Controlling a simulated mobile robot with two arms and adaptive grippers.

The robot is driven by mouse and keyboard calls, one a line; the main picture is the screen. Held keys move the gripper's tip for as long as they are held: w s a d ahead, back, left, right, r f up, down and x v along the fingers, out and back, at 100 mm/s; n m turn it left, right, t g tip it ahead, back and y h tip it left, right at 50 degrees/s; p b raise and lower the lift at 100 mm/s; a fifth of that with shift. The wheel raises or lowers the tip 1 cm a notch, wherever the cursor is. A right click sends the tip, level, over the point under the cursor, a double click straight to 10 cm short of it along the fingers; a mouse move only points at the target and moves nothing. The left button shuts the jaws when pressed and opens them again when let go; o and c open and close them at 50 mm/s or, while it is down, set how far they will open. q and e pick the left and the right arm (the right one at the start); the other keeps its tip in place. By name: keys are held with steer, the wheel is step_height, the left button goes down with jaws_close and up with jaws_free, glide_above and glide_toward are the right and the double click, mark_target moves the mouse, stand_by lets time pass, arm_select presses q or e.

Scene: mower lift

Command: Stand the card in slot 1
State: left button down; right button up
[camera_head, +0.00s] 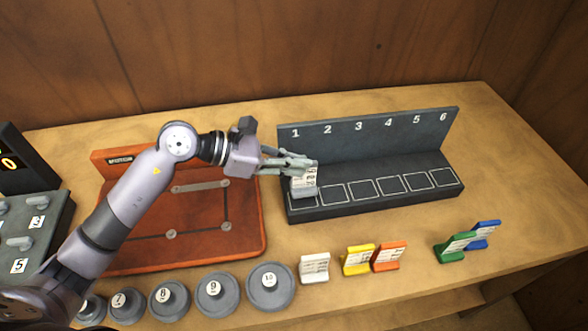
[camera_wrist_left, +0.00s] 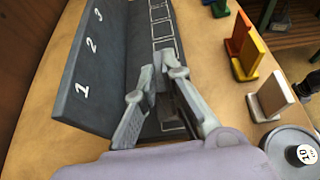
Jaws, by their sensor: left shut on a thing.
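My left gripper (camera_head: 290,163) is shut on a grey card (camera_head: 304,181) with a printed white face. The card is roughly upright over the square of slot 1, at the left end of the dark slot rack (camera_head: 368,135) numbered 1 to 6. I cannot tell whether its foot touches the rack floor. The square below it is partly hidden. In the left wrist view the gripper (camera_wrist_left: 168,75) is over the rack (camera_wrist_left: 88,60), and its fingers mostly hide the card. The other squares are empty.
White (camera_head: 314,268), yellow (camera_head: 357,260), orange (camera_head: 389,256), green (camera_head: 454,247) and blue (camera_head: 486,234) cards stand in front of the rack. Several numbered grey weights (camera_head: 271,287) line the front edge. A red-brown board (camera_head: 200,213) lies left of the rack, under my arm.

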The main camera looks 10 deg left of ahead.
mark_target(294, 187)
arm_select(q)
step_height(294, 187, down, 3)
steer(key=shift+f, duration=0.25)
steer(key=c, duration=1.7)
jaws_free()
arm_select(e)
steer(key=shift+d, duration=0.45)
steer(key=shift+r, duration=0.15)
